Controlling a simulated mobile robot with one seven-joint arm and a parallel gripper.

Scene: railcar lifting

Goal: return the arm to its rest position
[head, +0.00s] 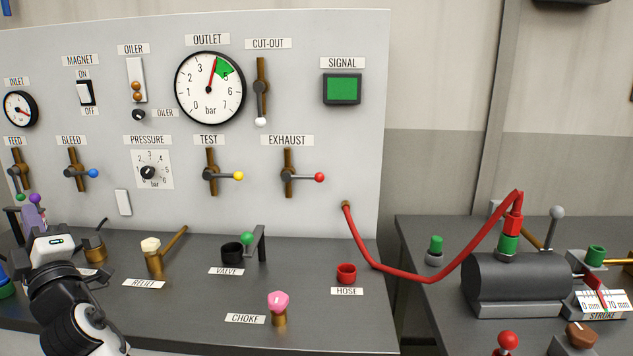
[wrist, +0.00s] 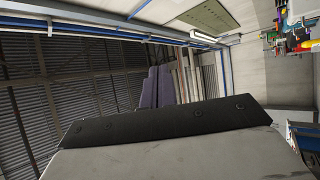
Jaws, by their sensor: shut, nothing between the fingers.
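My arm is at the lower left of the head view, in front of the grey bench. My gripper (head: 34,203) points up and away, with its purple fingers close to the panel's lower left. It also shows in the wrist view (wrist: 156,70), where the two purple fingers are pressed together with nothing between them. The wrist view looks towards a dark corrugated wall and the ceiling, with the bench and panel fittings far off at the upper right. The wrist hides part of the bench's left end.
The upright panel (head: 300,50) carries gauges and levers. A relief valve (head: 153,255), a green-knobbed valve (head: 246,239) and a pink choke knob (head: 279,301) stand on the bench. A red hose (head: 400,275) runs right to a dark cylinder (head: 515,283). The air right of my arm is free.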

